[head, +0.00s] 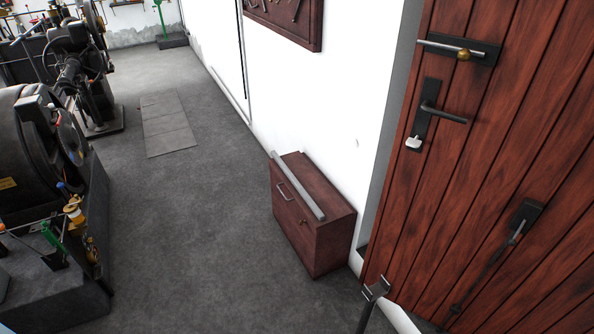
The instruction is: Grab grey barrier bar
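A grey barrier bar (298,186) lies along the top of a small red-brown wooden cabinet (318,247). One end of the bar sticks out a little past the cabinet's back left corner. The cabinet stands on the floor against the white wall and has a metal handle on its front.
A red-brown plank door (480,170) fills the right side. Dark machines (30,150) stand at left. The grey floor (190,230) between them and the cabinet is clear.

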